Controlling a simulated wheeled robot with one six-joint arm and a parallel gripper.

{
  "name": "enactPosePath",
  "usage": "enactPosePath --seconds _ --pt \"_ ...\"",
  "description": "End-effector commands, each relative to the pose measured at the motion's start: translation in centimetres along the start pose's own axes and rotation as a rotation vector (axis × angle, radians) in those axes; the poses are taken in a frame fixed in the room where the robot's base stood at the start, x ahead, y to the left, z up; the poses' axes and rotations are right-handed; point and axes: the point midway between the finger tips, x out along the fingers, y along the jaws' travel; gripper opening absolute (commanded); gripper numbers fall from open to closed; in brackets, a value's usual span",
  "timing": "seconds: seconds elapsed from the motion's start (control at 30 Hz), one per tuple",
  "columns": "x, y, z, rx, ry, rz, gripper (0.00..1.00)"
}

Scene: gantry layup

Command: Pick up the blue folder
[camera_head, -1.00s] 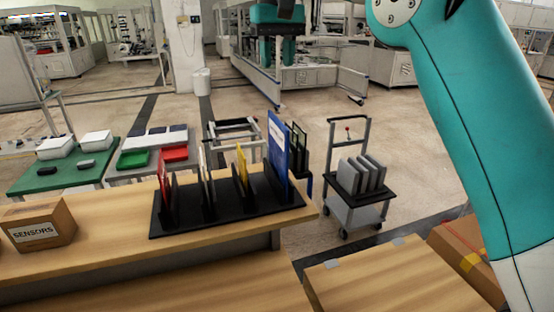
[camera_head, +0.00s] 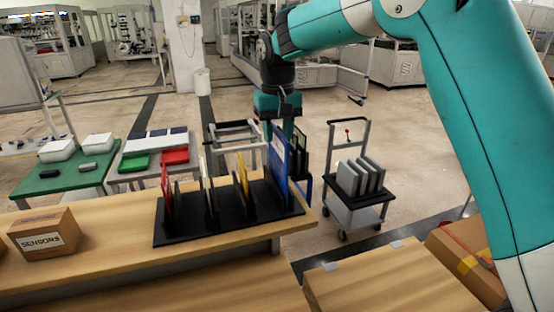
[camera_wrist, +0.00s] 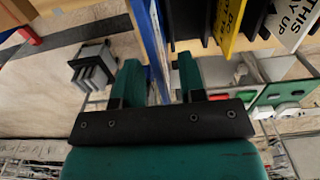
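The blue folder (camera_head: 279,157) stands upright in the right end slot of a black rack (camera_head: 225,228) on the wooden table. My gripper (camera_head: 287,128) is at the folder's upper part in the head view, with its fingertips partly hidden. In the wrist view my gripper (camera_wrist: 158,78) is open, with one teal finger on each side of the blue folder (camera_wrist: 152,40). The folder's edge shows between the fingers, and a gap shows on at least one side. I cannot tell how deep it reaches.
A yellow folder (camera_head: 243,176), a white folder (camera_head: 205,178) and a red folder (camera_head: 167,190) stand in the same rack to the left. A sensors box (camera_head: 43,235) is on the table. A cart (camera_head: 355,210) with grey panels stands right of the rack.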

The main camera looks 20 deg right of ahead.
Motion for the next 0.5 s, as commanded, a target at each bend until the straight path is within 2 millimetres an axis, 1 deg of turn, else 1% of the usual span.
enactPosePath --seconds 0.23,0.27,0.3,0.4,0.5 --pt "0.26 0.01 -0.01 0.0 0.001 0.0 0.37" --pt "0.25 0.01 -0.01 0.0 0.001 0.0 0.3" --pt "0.25 0.01 -0.01 0.0 0.001 0.0 0.21" --pt "0.23 0.01 -0.01 0.0 0.001 0.0 0.0" --pt "0.22 0.01 -0.01 0.0 0.001 0.0 0.0"
